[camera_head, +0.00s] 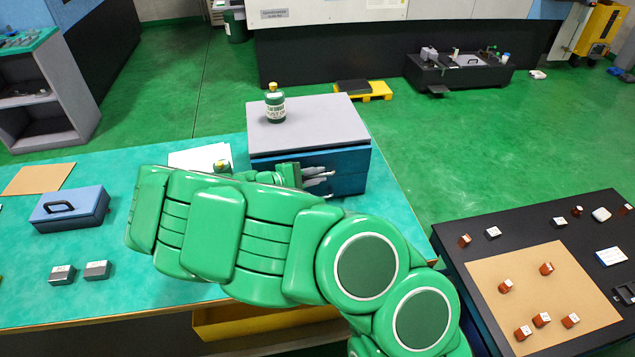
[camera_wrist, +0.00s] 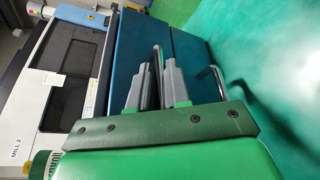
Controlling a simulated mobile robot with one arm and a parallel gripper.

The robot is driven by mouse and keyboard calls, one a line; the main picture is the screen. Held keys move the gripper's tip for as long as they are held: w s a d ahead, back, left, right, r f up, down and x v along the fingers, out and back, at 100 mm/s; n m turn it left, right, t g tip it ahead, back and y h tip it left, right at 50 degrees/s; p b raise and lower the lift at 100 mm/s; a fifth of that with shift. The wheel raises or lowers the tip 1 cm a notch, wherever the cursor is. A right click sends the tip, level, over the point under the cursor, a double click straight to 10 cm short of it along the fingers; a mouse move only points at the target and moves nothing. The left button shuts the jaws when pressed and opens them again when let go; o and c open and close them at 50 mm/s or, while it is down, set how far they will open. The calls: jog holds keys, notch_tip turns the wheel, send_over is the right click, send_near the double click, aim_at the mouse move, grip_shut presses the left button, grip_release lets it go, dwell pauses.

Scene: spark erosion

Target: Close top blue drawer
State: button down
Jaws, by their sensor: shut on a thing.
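A blue drawer cabinet (camera_head: 345,180) with a grey top (camera_head: 320,118) stands on the teal bench. In the wrist view, turned sideways, its top drawer front (camera_wrist: 129,52) is on the left and the lower drawer front (camera_wrist: 187,50) on the right. My gripper (camera_wrist: 156,72) is at the top drawer, its grey fingers shut around the metal handle. The lower drawer's handle (camera_wrist: 217,80) is free to the right. In the head view my gripper (camera_head: 322,177) is at the cabinet front, and my arm hides part of that front. I cannot tell how far the top drawer stands out.
A green bottle (camera_head: 275,108) stands on the cabinet. A small green jar (camera_head: 222,166) is by white paper (camera_head: 190,158). A blue box (camera_head: 70,208) and two grey blocks (camera_head: 97,270) are on the left of the bench. A dark table (camera_head: 460,235) is at right.

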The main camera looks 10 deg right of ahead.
jog(key=shift+w, duration=0.35)
jog(key=shift+w+a, duration=0.1)
jog(key=c, duration=1.4)
grip_release()
jog(key=shift+c, duration=0.2)
jog(key=shift+a, duration=0.1)
jog(key=v, duration=0.7)
jog(key=shift+a, duration=0.25)
